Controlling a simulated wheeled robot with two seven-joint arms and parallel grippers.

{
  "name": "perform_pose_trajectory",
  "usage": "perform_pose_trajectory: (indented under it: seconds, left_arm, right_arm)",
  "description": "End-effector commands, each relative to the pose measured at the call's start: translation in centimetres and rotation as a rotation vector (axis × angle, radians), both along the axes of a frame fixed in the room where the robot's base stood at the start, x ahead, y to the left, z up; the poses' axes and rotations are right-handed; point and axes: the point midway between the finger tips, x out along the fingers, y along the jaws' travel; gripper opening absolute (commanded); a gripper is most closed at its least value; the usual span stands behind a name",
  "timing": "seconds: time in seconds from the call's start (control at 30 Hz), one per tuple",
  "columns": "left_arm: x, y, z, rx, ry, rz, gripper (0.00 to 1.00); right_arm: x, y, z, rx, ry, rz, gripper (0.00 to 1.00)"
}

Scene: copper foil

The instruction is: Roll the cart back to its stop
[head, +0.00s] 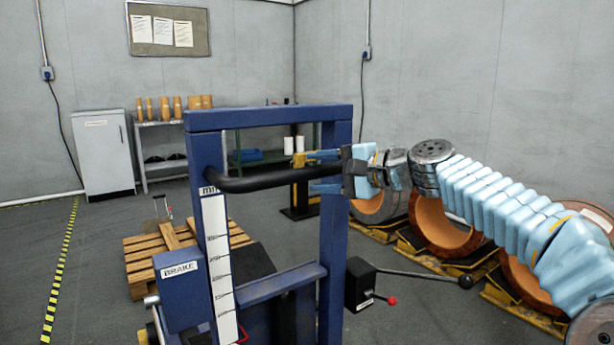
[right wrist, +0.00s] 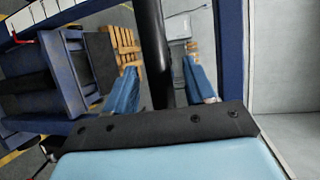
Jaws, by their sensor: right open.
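The cart (head: 205,130) is a blue upright frame with a black handle bar (head: 255,181) bent across it, a box marked BRAKE (head: 181,295) and a white measuring scale (head: 218,260). My right gripper (head: 313,171) reaches in from the right at the right end of the bar. Its blue fingers are open, one above and one below the bar. In the right wrist view the bar (right wrist: 153,50) runs between the two spread fingers, with gaps beside it. My left gripper is out of view. I cannot pick out the stop.
A black box with a long lever (head: 425,276) and a red knob is at the cart's right. A wooden pallet (head: 150,275) lies behind it on the left. Copper-coloured coils (head: 440,225) rest on stands at the right. Floor beside the striped tape (head: 62,265) is clear.

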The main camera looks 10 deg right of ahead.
Motion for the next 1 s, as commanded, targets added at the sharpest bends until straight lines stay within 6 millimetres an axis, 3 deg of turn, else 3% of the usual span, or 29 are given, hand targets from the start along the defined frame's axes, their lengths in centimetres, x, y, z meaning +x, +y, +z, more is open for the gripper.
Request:
perform_pose_trajectory:
  seconds: [0.2,0.4,1.0]
  left_arm:
    - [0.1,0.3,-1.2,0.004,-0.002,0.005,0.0]
    - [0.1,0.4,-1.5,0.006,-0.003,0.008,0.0]
    - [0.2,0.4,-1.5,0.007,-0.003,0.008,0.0]
  right_arm:
    - [-4.0,-3.7,0.9,0.0,-0.002,-0.003,0.55]
    - [-6.3,-5.8,1.5,0.0,-0.001,-0.001,0.55]
    - [-6.9,-6.4,1.6,0.001,0.001,0.001,0.55]
